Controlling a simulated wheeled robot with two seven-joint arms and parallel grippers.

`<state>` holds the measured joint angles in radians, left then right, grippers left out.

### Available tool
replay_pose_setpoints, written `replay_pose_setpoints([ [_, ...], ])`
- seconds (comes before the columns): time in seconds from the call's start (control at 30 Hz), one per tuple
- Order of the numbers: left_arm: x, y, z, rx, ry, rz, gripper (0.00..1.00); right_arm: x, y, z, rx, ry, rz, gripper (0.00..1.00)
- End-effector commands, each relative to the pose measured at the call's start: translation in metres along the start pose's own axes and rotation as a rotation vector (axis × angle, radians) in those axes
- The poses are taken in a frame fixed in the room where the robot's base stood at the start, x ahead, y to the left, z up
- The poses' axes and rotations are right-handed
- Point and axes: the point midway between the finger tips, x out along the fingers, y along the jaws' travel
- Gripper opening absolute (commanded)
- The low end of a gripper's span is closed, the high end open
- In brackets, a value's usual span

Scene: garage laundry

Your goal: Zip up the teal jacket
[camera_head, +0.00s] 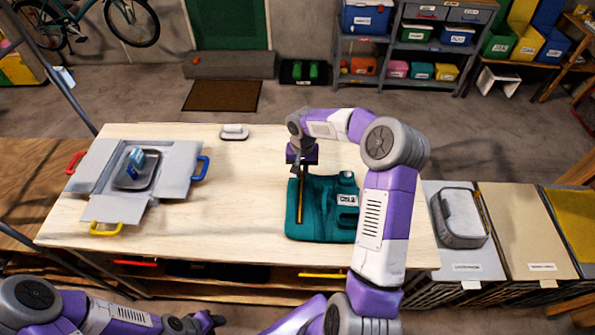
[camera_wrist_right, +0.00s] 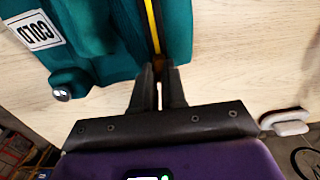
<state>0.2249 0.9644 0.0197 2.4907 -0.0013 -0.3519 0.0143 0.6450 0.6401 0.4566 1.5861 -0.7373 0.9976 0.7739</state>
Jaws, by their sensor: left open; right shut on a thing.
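My right gripper (camera_head: 303,172) is at the far end of this line, at the jacket's edge. Its fingers (camera_wrist_right: 160,75) are shut on a small brownish zipper pull (camera_wrist_right: 158,60), mostly hidden between the tips. My left gripper (camera_head: 214,321) is open and empty, low in the head view, off the table's front edge. My right arm hides part of the jacket's right side.
A small white-and-grey object (camera_head: 234,132) sits at the back. The table between board and jacket is clear. Bins (camera_head: 462,218) stand right.

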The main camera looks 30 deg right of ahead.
Motion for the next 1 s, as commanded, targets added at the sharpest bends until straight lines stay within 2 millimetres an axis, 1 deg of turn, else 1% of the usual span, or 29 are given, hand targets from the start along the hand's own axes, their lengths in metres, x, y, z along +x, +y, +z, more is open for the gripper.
replay_pose_setpoints([
  [0.03,0.000,0.000,0.000,0.000,0.000,0.000,0.43,0.000,0.000,-0.001,-0.001,0.002,0.002,0.00],
  [0.07,0.000,0.000,0.000,0.000,0.000,0.000,0.43,0.000,0.000,0.000,-0.002,0.002,0.002,0.14],
  [0.2,0.000,0.000,0.000,0.000,0.000,0.000,0.43,0.000,-0.001,0.000,-0.004,0.001,0.002,0.36],
  [0.23,0.000,0.000,0.000,0.000,0.000,0.000,0.43,0.000,-0.001,0.000,-0.004,0.001,0.002,0.38],
  [0.47,0.000,0.000,0.000,0.000,0.000,0.000,0.43,0.000,-0.001,0.000,-0.004,0.001,0.002,0.38],
  [0.57,-0.001,0.000,0.000,0.000,0.000,0.000,0.43,-0.005,-0.001,0.000,-0.003,0.002,0.002,0.38],
  [0.67,-0.002,0.001,0.000,0.000,0.000,0.000,0.43,-0.018,-0.001,-0.001,-0.002,0.004,0.003,0.38],
  [0.8,-0.005,0.002,0.000,0.000,0.000,0.000,0.43,-0.043,-0.002,-0.001,-0.003,0.005,0.002,0.38],
  [0.9,-0.006,0.002,0.000,0.000,0.000,0.000,0.43,-0.059,-0.002,-0.001,-0.003,0.004,0.002,0.38],
  [1.0,-0.007,0.003,0.000,0.000,0.000,0.000,0.43,-0.069,-0.001,-0.001,-0.003,0.003,0.003,0.38],
])
